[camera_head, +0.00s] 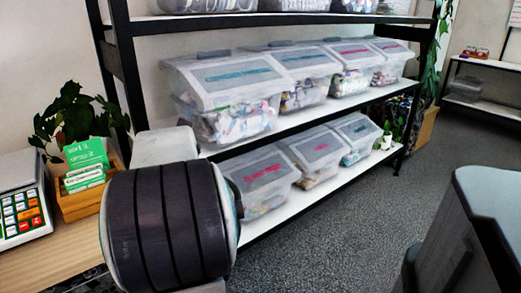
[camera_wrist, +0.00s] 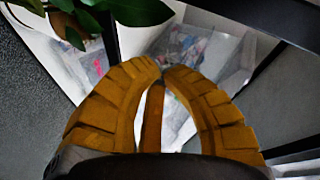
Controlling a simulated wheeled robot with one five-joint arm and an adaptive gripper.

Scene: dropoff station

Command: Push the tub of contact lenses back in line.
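Clear lidded tubs stand in two rows on the rack. The labels are too blurred to read, so I cannot tell which tub holds the contact lenses. The near tub of the middle shelf (camera_head: 225,85) has a teal label. The near tub of the lower shelf (camera_head: 262,175) has a red-pink label and is partly behind my arm. In the wrist view my gripper (camera_wrist: 162,69) has its yellow fingers curved together at the tips, with nothing seen held between them. A clear tub with mixed contents (camera_wrist: 200,48) lies just beyond the tips; contact cannot be judged. The head view hides my gripper.
The white lower shelf (camera_head: 335,183) has a black frame. A wooden counter (camera_head: 60,255) at the left bears a scale (camera_head: 22,205) and a wooden box with green cards (camera_head: 85,165). A grey bin-like object (camera_head: 490,220) stands at the right. Leaves (camera_wrist: 70,20) show in the wrist view.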

